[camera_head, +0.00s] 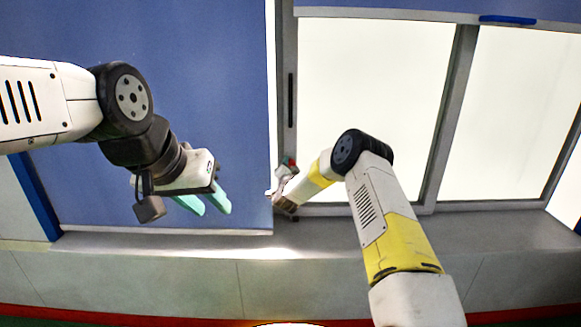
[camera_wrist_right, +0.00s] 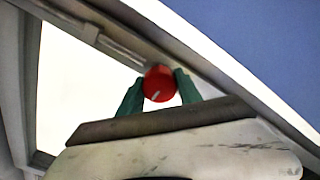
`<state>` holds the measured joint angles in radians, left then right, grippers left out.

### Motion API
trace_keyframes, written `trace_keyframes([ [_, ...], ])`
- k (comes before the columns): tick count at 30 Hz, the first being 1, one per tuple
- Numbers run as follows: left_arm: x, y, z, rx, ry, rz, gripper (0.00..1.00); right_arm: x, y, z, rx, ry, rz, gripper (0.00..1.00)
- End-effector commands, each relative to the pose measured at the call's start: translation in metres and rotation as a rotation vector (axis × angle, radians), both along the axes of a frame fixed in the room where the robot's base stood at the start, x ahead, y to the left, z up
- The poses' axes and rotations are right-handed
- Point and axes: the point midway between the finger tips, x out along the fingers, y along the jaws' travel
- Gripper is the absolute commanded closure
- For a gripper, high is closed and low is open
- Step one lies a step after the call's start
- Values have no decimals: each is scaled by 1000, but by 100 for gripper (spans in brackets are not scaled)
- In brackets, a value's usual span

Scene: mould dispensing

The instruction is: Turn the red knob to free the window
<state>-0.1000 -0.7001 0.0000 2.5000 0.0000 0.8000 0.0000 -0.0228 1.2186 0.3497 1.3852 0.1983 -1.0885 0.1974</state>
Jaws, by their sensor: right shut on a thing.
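The red knob (camera_wrist_right: 159,84) sits on the window's grey frame, with a short pale mark on its face. In the right wrist view it lies between the two green fingers of my right gripper (camera_wrist_right: 158,92), which are shut on it. In the head view only a small red part of the knob (camera_head: 292,162) shows at the wrist of my right arm. The window (camera_head: 375,100) has bright panes in grey frames. My left gripper (camera_head: 207,206) is open and empty, its green fingers apart in front of the blue wall panel.
A dark vertical slot handle (camera_head: 291,100) is on the left frame post above the knob. A grey sill (camera_head: 180,246) runs below the window and blue panel. A blue strip (camera_head: 507,19) sits on the top rail.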

Motion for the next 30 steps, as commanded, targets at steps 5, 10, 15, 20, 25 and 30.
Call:
trace_keyframes([
  [5, 0, 0, 0, 0, 0, 0, 64, 0, 0, 0, -26, 1, -1, 99],
  [10, 0, 0, 0, 0, 0, 0, 64, 0, 0, 0, -101, 0, 0, 99],
  [15, 0, 0, 0, 0, 0, 0, 64, 0, 0, 0, -227, 1, 0, 99],
  [20, 0, 0, 0, 0, 0, 0, 64, 0, 1, 0, -376, 0, 0, 99],
  [25, 0, 0, 0, 0, 0, 0, 64, -1, 1, -1, -538, 1, 0, 99],
  [30, 0, 0, 0, 0, 0, 0, 64, 0, 1, -1, -701, 1, 0, 99],
])
